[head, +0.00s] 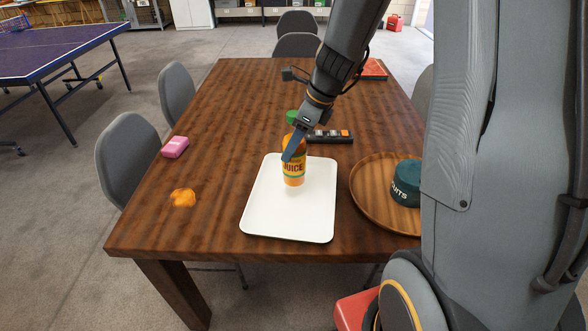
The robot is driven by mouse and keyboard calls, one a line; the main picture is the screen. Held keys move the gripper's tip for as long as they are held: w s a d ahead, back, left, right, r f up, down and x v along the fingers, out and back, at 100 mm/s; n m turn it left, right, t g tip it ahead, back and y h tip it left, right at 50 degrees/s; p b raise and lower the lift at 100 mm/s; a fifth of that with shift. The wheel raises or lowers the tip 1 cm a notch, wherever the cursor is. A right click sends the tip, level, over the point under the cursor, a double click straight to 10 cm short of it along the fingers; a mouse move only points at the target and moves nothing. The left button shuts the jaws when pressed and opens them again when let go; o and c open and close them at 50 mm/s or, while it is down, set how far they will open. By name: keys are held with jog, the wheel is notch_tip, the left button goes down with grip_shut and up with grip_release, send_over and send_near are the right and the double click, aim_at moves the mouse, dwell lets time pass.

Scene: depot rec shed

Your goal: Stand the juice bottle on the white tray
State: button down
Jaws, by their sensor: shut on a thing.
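The juice bottle (294,170) is orange with a yellow label and looks upright over the white tray (262,215), towards its far part. My gripper (293,144) comes down from above and is shut on the bottle's upper part, hiding some of it. A faint mark shows under the bottle's base; I cannot tell whether the base touches the tray. A green piece (292,117) shows just behind my gripper; I cannot tell whether it is the bottle's cap.
A black remote-like item (330,136) lies behind the white tray. A pink block (175,147) and an orange crumpled lump (183,197) lie left. Grey chairs surround the table.

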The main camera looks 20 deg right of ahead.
aim_at(294, 162)
jog(key=shift+f, duration=2.9)
jog(key=shift+f+b, duration=0.2)
jog(key=shift+b, duration=0.1)
jog(key=c, duration=0.8)
grip_release()
jog(key=v, duration=1.2)
jog(key=shift+a+r, duration=0.1)
jog(key=shift+r, duration=0.15)
